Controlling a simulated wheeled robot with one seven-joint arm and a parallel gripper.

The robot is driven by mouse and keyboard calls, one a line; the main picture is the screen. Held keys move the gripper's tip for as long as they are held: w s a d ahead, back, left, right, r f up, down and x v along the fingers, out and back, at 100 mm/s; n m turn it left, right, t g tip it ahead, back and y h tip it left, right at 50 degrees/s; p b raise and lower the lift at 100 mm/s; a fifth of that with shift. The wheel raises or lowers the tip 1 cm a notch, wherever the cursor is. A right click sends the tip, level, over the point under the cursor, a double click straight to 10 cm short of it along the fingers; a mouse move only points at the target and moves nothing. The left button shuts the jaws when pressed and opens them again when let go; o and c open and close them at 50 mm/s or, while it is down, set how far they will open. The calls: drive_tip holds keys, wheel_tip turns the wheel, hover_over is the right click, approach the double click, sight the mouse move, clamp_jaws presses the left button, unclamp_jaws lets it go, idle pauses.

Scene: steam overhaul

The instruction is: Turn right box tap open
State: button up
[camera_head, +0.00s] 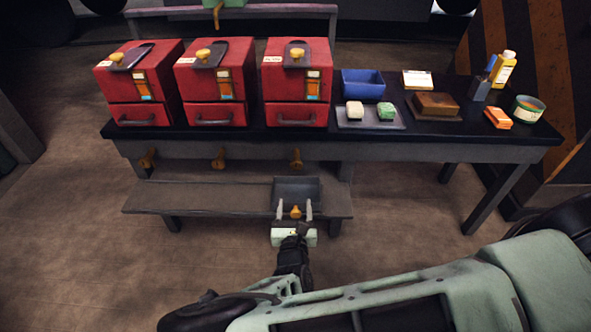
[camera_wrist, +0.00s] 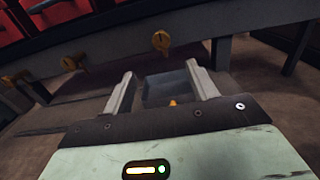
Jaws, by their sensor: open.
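Three yellow taps hang under the black bench's front edge, one below each red box. The right box tap (camera_head: 296,158) is below the right red box (camera_head: 297,88); it also shows in the wrist view (camera_wrist: 161,40). My gripper (camera_head: 295,208) is open, its two pale fingers apart, in front of and below that tap and not touching it. It also shows in the wrist view (camera_wrist: 160,74). A small yellow knob-like part (camera_head: 296,212) shows between the fingers. I cannot tell whether the tap is open or shut.
A grey metal tray (camera_head: 317,192) sits on the low shelf (camera_head: 180,198) below the right tap. The middle tap (camera_head: 218,158) and left tap (camera_head: 149,158) are to the left. A blue bin (camera_head: 362,84) and several small items stand on the bench (camera_head: 440,140).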

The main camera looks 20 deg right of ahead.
sight(296, 166)
drive_tip(key=b+x, duration=0.1)
drive_tip(key=x, duration=1.5)
drive_tip(key=shift+s, duration=0.1)
drive_tip(key=c, duration=1)
